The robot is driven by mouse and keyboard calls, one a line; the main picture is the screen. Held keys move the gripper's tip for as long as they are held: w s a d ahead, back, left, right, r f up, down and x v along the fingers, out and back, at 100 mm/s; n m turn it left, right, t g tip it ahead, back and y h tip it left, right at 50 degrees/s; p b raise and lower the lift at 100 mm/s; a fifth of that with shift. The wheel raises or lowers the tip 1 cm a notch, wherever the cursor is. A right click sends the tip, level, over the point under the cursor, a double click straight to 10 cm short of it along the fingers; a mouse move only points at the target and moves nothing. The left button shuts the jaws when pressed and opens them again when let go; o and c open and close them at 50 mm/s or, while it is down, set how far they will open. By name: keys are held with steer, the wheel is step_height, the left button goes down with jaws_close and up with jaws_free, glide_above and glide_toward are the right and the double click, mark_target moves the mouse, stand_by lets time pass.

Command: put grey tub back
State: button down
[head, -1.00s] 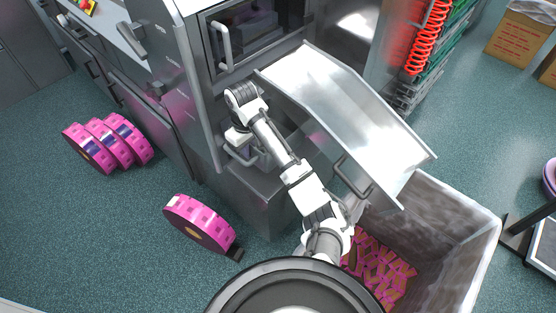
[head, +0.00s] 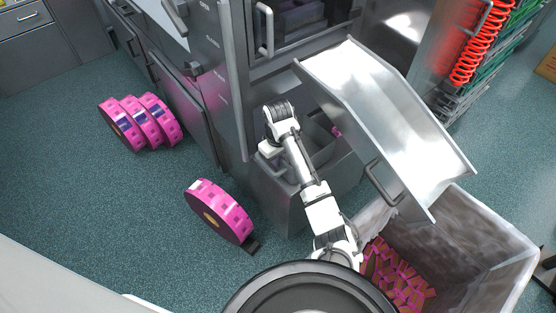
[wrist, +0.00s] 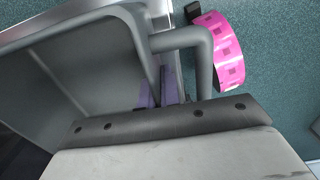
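The grey tub (head: 325,158) sits low at the machine, under the steel chute, its open top showing with a small pink piece at its far side. In the wrist view the grey tub (wrist: 75,65) fills the left, with a grey handle (wrist: 186,39) sticking out from its wall. My gripper (head: 268,150) is at the tub's handle side. In the wrist view the purple fingers of my gripper (wrist: 160,93) show beside the tub wall, close to the handle. Their tips are partly hidden, so I cannot tell whether they close on the handle.
A steel chute (head: 385,95) slopes over a large bin (head: 480,235) with pink wrapped pieces. One pink reel (head: 222,212) stands on the floor in front, and several more (head: 140,122) stand further left. The floor between them is clear.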

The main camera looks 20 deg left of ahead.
steer(key=shift+f, duration=0.15)
steer(key=c, duration=1.6)
jaws_free()
step_height(320, 180, up, 12)
steer(key=p, duration=0.4)
steer(key=shift+r, duration=0.2)
